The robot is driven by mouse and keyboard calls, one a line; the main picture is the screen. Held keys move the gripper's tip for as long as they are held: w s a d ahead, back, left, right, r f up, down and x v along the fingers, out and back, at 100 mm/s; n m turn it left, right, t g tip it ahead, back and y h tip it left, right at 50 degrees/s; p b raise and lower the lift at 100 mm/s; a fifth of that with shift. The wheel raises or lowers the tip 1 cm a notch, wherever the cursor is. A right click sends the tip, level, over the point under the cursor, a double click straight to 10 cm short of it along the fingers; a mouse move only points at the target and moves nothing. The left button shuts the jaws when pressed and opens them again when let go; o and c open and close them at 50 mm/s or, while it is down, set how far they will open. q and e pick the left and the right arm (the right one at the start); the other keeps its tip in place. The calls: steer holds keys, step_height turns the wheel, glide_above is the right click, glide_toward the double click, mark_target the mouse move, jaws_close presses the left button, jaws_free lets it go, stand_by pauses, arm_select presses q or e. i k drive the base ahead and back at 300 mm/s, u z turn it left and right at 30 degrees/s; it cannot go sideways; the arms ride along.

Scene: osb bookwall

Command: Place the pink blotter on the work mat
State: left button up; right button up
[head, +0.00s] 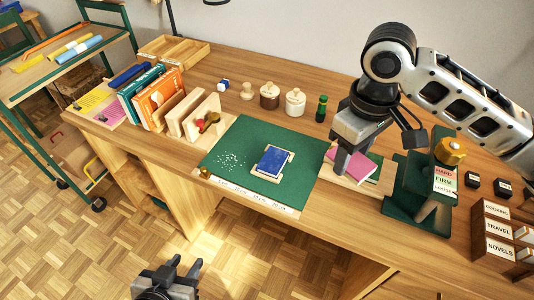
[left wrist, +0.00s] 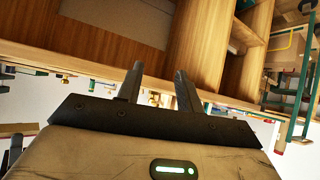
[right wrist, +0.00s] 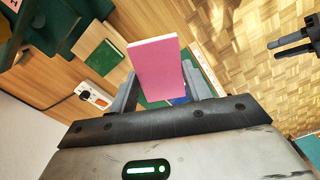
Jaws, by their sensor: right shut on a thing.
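The pink blotter (head: 357,168) is a flat pink block in the fingers of my right gripper (head: 342,162). The right wrist view shows the blotter (right wrist: 157,68) filling the gap between the two fingers. In the head view it is right of the green work mat (head: 228,152), over a pale wooden board (head: 343,181); I cannot tell whether it touches the board. A blue book (head: 272,160) lies in a pale wooden cradle on the mat, with white specks (head: 231,160) to its left. My left gripper (head: 182,268) is open and empty, in front of the desk; its fingers also stand apart in the left wrist view (left wrist: 157,85).
A green press (head: 418,200) with a brass knob stands right of the board. Wooden jars (head: 295,102) and a green bottle (head: 321,108) stand behind the mat. Upright books (head: 158,98) stand left, a labelled drawer box (head: 495,235) right.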

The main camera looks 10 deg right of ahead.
mark_target(241, 145)
steer(key=k, duration=0.6)
steer(key=u, duration=0.6)
steer(key=i, duration=1.3)
steer(key=z, duration=0.5)
